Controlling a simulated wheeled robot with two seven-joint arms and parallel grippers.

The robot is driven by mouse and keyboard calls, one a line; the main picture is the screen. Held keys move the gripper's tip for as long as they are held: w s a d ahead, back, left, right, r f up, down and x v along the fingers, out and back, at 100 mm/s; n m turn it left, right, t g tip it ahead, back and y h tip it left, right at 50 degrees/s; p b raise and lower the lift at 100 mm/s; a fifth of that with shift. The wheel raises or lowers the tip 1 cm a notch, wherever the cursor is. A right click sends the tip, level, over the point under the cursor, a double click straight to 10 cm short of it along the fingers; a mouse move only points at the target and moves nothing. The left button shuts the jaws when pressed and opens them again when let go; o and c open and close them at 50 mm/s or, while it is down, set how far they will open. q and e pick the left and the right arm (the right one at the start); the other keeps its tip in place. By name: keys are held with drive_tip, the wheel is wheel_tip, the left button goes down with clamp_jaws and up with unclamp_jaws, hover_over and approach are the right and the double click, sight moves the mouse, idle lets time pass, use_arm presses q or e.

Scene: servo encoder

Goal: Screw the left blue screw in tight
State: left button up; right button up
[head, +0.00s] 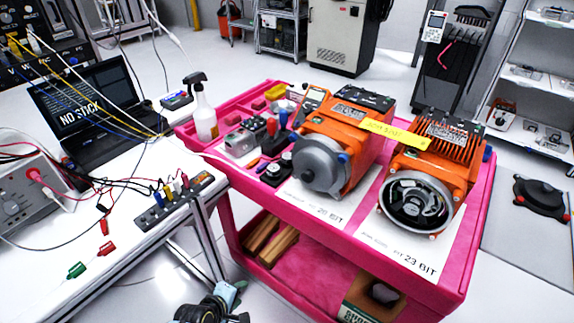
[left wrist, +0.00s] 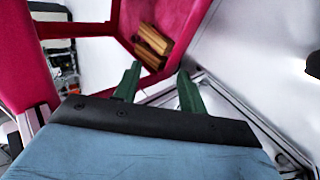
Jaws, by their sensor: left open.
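Two orange servo motors stand on the pink cart, the left motor (head: 338,135) with a closed grey round cover (head: 318,165) and the right motor (head: 432,165) with its round end open. A small blue screw head (head: 343,158) shows at the right rim of the grey cover; how deep it sits I cannot tell. My left gripper (head: 212,303) is low at the bottom of the head view, below and well apart from the motors. In the left wrist view its two green fingers (left wrist: 158,85) are spread with nothing between them. My right gripper is not in view.
The pink cart (head: 462,262) has tools, a spray bottle (head: 203,112) and a yellow label on top. Wooden blocks (head: 270,240) lie on its lower shelf. A white bench (head: 130,245) with a laptop (head: 98,112) and cables stands at the left.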

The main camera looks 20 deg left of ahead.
use_arm(q)
drive_tip(key=w+r+n+t+h, duration=0.1)
drive_tip(key=w+r+n+t, duration=0.2)
drive_tip(key=w+r+n, duration=0.75)
drive_tip(key=n+t+h, duration=0.2)
drive_tip(key=n+t, duration=0.1)
drive_tip(key=t, duration=0.1)
approach(291, 139)
drive_tip(key=s+a+f, duration=0.3)
drive_tip(key=s+f, duration=0.2)
drive_tip(key=f, duration=0.3)
wheel_tip(291, 139, up, 7)
drive_tip(key=n+t+h, duration=0.1)
drive_tip(key=n+h, duration=0.1)
drive_tip(key=n, duration=0.1)
drive_tip(key=b+x, duration=0.2)
drive_tip(key=x, duration=1)
drive_tip(key=shift+w+d+f, duration=0.2)
drive_tip(key=shift+w+d, duration=0.25)
drive_tip(key=shift+w, duration=0.35)
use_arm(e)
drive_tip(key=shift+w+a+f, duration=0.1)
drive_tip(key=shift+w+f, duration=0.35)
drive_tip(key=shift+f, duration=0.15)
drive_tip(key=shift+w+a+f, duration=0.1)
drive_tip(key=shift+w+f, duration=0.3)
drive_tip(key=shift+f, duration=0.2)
use_arm(q)
clamp_jaws()
drive_tip(key=shift+m, duration=0.25)
